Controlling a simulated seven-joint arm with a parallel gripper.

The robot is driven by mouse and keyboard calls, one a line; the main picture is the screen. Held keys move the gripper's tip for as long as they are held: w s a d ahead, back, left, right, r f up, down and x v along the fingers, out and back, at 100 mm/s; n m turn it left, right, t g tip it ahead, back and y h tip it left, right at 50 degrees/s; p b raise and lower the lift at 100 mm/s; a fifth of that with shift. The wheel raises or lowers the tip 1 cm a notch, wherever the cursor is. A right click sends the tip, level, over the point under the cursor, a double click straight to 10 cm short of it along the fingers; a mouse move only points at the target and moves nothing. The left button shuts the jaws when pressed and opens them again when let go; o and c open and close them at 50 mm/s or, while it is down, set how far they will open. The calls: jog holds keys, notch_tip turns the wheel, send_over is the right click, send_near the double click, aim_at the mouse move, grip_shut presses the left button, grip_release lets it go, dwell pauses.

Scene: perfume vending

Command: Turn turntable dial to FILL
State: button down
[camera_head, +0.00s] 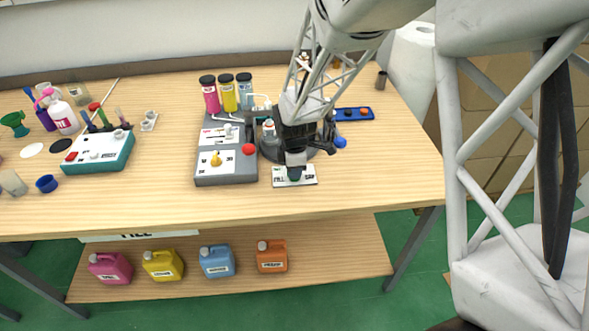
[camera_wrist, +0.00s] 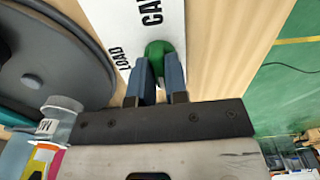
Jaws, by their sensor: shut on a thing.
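The turntable dial is a green knob (camera_wrist: 160,48) on a white label plate (camera_wrist: 108,15). In the wrist view the plate shows LOAD beside the knob and part of another word starting CA. In the head view the plate (camera_head: 309,179) lies near the front table edge, and FILL seems to be printed on its left. My gripper (camera_wrist: 158,75) is shut on the green knob, one blue-grey finger on each side. In the head view my gripper (camera_head: 295,168) points down over the plate and hides most of the knob. The dark round turntable (camera_wrist: 75,50) is beside the plate.
A grey dispenser (camera_head: 225,179) with pink, yellow and blue-grey bottles stands left of the turntable. A blue strip with buttons (camera_head: 355,114) lies behind to the right. A teal control box (camera_head: 98,164) is farther left. The table's right front area is clear.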

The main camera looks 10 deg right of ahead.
jog(key=c, duration=1.1)
grip_release()
jog(key=shift+c, duration=0.2)
jog(key=shift+r, duration=0.1)
jog(key=shift+r, duration=3.75)
jog(key=shift+r, duration=0.1)
